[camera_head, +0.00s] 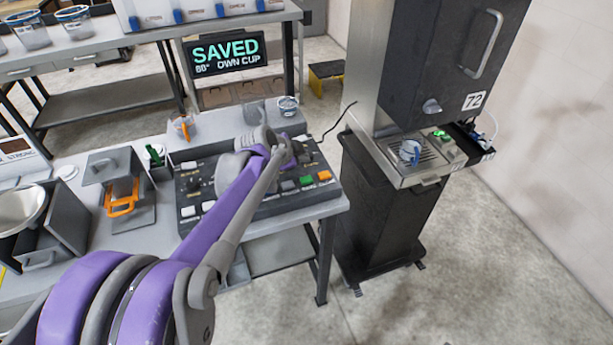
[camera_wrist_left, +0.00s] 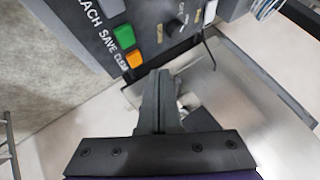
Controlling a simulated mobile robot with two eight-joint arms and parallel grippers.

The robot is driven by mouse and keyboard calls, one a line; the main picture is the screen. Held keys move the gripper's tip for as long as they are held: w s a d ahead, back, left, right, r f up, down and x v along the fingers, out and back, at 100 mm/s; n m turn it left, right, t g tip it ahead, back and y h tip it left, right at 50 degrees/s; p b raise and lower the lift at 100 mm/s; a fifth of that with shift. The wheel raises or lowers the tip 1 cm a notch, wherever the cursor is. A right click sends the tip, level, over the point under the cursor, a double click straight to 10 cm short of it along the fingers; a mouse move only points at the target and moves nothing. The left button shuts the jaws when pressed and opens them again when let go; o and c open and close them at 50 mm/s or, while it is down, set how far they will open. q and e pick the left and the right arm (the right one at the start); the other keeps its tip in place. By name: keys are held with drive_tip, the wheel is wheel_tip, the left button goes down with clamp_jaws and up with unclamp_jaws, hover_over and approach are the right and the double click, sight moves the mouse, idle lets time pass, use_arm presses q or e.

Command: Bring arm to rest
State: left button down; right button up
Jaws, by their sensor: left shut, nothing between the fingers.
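My left arm, purple and grey, reaches from the lower left across the workbench in the head view. Its left gripper (camera_head: 263,128) is above the back part of the dark control panel (camera_head: 255,203). In the left wrist view the dark fingers of the left gripper (camera_wrist_left: 158,76) are together, with nothing between them. There they point towards the panel, near its green SAVE button (camera_wrist_left: 124,37) and orange CLEAR button (camera_wrist_left: 134,60). My right gripper is not in view.
A dispenser machine numbered 72 (camera_head: 420,60) stands right of the bench, with a blue-marked cup (camera_head: 409,152) on its tray. A dark screen (camera_head: 226,53) reads SAVED. Floor at lower right is clear.

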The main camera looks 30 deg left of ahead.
use_arm(q)
drive_tip(key=shift+s, duration=0.15)
drive_tip(key=s+d+f+n+g, duration=0.1)
drive_tip(key=s+d+f+n, duration=0.1)
drive_tip(key=s+d, duration=0.3)
drive_tip(key=s+d+f+n+g, duration=0.1)
drive_tip(key=s+d+f+n, duration=0.2)
drive_tip(key=s, duration=0.9)
drive_tip(key=s+d+f+n+g, duration=0.1)
drive_tip(key=s+d+f+n, duration=0.1)
drive_tip(key=s+d+n, duration=0.3)
drive_tip(key=s+d, duration=0.2)
drive_tip(key=s, duration=0.2)
drive_tip(key=shift+d+f+y, duration=0.25)
drive_tip(key=shift+y, duration=0.15)
